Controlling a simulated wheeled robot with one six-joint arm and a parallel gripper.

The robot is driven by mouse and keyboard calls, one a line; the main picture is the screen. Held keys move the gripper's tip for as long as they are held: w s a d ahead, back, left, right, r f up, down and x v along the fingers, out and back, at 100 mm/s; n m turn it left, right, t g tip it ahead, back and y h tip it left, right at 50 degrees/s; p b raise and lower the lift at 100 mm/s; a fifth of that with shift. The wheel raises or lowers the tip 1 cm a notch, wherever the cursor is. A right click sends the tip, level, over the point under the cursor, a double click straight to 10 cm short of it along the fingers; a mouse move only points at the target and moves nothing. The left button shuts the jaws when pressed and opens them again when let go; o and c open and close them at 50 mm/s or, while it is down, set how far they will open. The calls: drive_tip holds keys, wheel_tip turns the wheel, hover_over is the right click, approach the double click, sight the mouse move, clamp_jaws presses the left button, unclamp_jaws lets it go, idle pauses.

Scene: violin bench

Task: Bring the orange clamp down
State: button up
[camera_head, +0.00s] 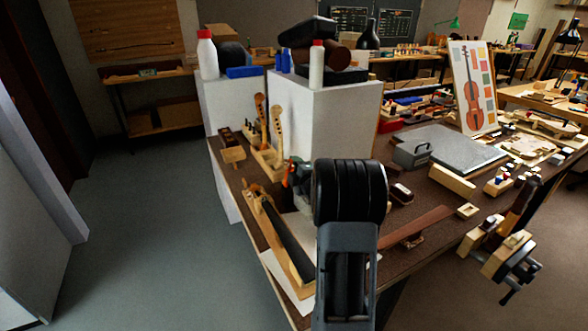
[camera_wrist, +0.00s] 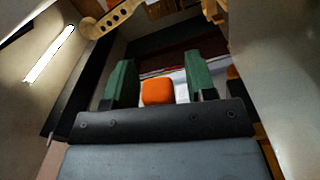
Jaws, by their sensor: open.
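An orange piece (camera_wrist: 156,91), which looks like part of the orange clamp, shows between the two green-padded fingers of my gripper (camera_wrist: 160,82) in the wrist view. A gap shows on each side of it, so the fingers appear apart from it. My gripper is open. The lower part of the orange piece is hidden behind the dark gripper body. In the head view a small orange patch (camera_head: 288,181) shows just left of my dark arm, which hides most of that spot. I cannot make out the clamp's full shape.
White blocks (camera_head: 330,115) stand behind my arm, with bottles and dark items on top. Violin necks (camera_head: 278,128) stand at the left of the brown bench. A long dark fingerboard piece (camera_head: 287,243) lies at its front left. Wooden blocks and a grey plate (camera_head: 455,147) are on the right.

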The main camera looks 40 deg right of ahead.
drive_tip(key=shift+c, duration=0.2)
clamp_jaws()
